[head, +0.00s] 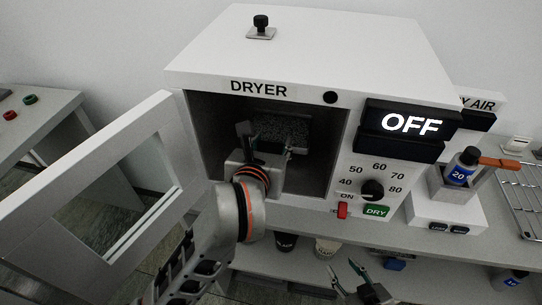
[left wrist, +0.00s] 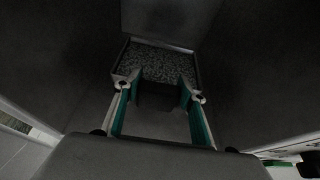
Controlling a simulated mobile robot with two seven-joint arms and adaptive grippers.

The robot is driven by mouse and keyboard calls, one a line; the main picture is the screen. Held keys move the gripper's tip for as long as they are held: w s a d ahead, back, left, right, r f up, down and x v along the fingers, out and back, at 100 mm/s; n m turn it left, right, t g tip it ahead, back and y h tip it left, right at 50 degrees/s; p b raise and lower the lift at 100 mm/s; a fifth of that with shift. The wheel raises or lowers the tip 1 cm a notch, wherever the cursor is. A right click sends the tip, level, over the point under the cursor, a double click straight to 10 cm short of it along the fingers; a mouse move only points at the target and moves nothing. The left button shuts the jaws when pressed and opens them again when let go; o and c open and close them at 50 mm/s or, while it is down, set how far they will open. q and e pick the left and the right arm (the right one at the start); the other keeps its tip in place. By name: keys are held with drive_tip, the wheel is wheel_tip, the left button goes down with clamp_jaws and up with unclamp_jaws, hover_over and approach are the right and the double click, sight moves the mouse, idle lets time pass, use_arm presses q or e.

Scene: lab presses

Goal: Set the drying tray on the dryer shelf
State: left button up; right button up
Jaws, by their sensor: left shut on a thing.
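The drying tray (head: 284,117) is inside the open chamber of the white dryer (head: 300,50), with speckled grey material in it. It also shows in the left wrist view (left wrist: 160,44). My left gripper (head: 265,142) reaches through the dryer opening. Its green-lined fingers are shut on the tray's dark handle (left wrist: 158,97). The dryer shelf is mostly hidden by my gripper and the dark; I cannot tell whether the tray touches it. My right gripper (head: 344,267) is low in the head view, outside the dryer, empty with its fingers apart.
The dryer door (head: 95,185) stands open on the left, close to my left arm. A dial (head: 372,190), a red switch (head: 342,210) and an OFF display (head: 411,123) are on the dryer's front. A bottle (head: 463,167) stands in a holder at right, beside a wire rack (head: 522,190).

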use_arm(q)
wheel_tip(320, 180, down, 3)
drive_tip(key=shift+r+b, duration=0.1)
drive_tip(key=shift+b, duration=0.7)
use_arm(e)
drive_tip(key=f, duration=0.1)
drive_tip(key=s+f, duration=0.1)
drive_tip(key=f, duration=0.1)
drive_tip(key=shift+d+f, duration=0.1)
drive_tip(key=shift+f, duration=0.15)
drive_tip(key=shift+w+r, duration=0.1)
use_arm(q)
drive_tip(key=o, duration=1.2)
drive_tip(key=shift+o, duration=0.2)
use_arm(e)
drive_tip(key=shift+w+r, duration=0.1)
drive_tip(key=shift+r, duration=0.05)
